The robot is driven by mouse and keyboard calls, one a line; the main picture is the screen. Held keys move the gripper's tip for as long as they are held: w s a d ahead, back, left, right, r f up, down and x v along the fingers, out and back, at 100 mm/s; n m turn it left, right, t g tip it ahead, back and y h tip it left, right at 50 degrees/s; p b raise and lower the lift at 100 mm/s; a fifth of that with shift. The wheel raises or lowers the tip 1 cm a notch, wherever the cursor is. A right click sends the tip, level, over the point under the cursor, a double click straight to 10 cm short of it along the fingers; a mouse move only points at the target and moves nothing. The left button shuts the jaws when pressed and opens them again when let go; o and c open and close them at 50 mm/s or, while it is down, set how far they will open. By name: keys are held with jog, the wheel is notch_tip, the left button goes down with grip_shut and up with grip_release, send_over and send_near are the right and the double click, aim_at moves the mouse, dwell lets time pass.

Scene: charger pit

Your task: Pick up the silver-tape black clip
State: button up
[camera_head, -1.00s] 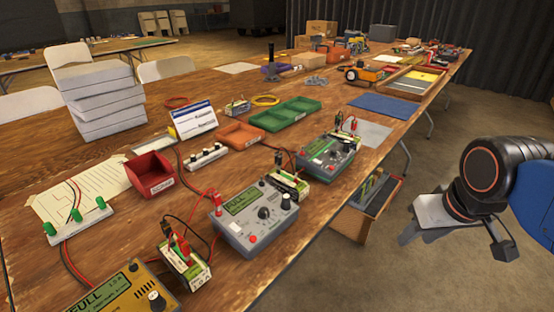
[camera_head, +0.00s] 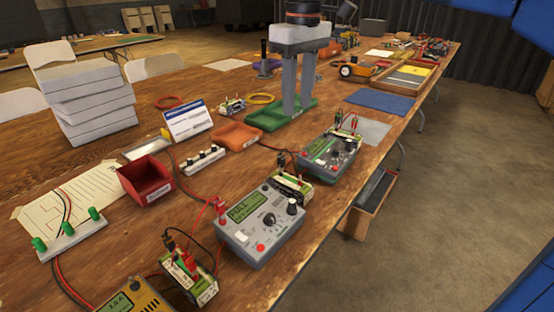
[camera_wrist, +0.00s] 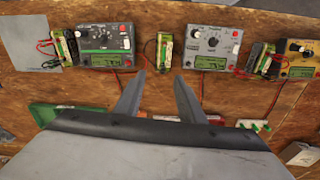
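I cannot tell which clip bears silver tape; the clips are too small. In the head view a black clip (camera_head: 169,242) and a red clip (camera_head: 188,262) sit at the front battery (camera_head: 200,285). More dark clips stand on the battery (camera_head: 292,186) between the grey and green chargers, and red and black clips at the far battery (camera_head: 347,134). My gripper (camera_head: 297,113) hangs fingers down above the green tray. It is open and empty. The wrist view shows its two fingers apart (camera_wrist: 159,76), pointing towards the gap near the middle battery (camera_wrist: 165,50).
A grey charger (camera_head: 262,226), a green charger (camera_head: 329,153) and a yellow charger (camera_head: 138,300) line the table's front edge, with loose cables. A red bin (camera_head: 148,180), an orange tray (camera_head: 237,135) and a green tray (camera_head: 262,122) lie behind. A stack of white boxes (camera_head: 90,105) stands left.

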jog(key=w+a+r, duration=0.1)
jog(key=a, duration=0.2)
send_over(281, 155)
jog(key=shift+n, duration=0.4)
jog(key=f, duration=1.2)
jog(key=shift+s+a, duration=0.1)
jog(key=shift+a, duration=0.3)
jog(key=shift+d+f, duration=0.2)
jog(key=shift+f, duration=1.1)
jog(key=shift+d+f, duration=0.2)
jog(key=shift+f, duration=1.05)
jog(key=c, duration=0.9)
